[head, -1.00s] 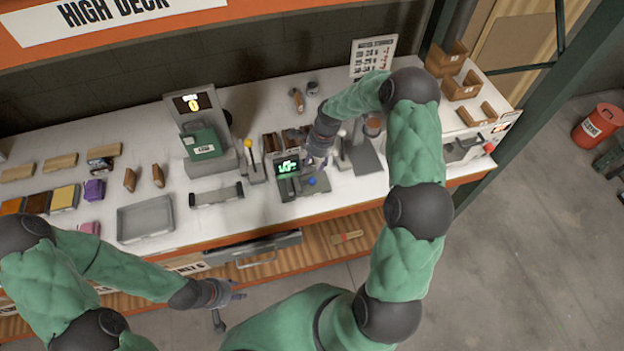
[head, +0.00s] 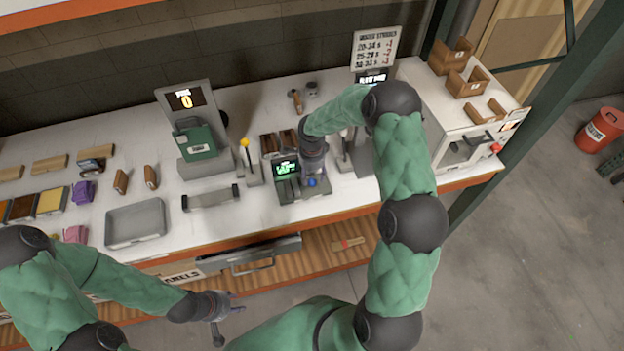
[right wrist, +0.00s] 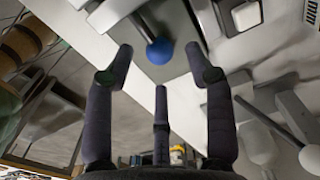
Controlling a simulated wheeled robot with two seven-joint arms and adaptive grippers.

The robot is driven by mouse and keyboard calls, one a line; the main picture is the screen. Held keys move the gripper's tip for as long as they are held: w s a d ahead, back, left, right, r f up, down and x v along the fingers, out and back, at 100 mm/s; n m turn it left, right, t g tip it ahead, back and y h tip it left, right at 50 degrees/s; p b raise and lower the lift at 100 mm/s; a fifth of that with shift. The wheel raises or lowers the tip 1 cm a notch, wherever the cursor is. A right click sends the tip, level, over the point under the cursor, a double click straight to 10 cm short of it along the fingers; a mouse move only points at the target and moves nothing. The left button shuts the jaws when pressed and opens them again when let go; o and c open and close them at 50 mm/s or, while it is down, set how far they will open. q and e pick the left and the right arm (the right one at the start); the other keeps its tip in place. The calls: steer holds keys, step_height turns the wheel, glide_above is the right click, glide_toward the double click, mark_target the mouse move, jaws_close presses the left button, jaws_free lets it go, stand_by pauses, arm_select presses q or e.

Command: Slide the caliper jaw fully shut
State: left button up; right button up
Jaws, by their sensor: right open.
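The caliper is a grey bench device (head: 290,190) with a lit green display (head: 286,168) and a blue ball knob (head: 312,183) at its front right. In the right wrist view the blue knob (right wrist: 159,51) sits on a dark stem over a grey plate, beyond and between my fingertips. My right gripper (head: 314,172) is over the right part of the caliper and hides some of it. Its fingers (right wrist: 160,75) are spread and empty, with no clear contact with the knob. My left gripper (head: 228,315) hangs in front of the bench, its fingers apart and empty.
A yellow-topped lever (head: 245,145) stands left of the caliper. A grey bar with dark ends (head: 210,197) and a grey tray (head: 135,224) lie further left. A green box (head: 196,138) stands behind, and a white-handled lever (head: 344,150) is to the right.

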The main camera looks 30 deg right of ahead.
mark_target(312, 180)
steer(key=shift+f, duration=1.65)
jaws_close()
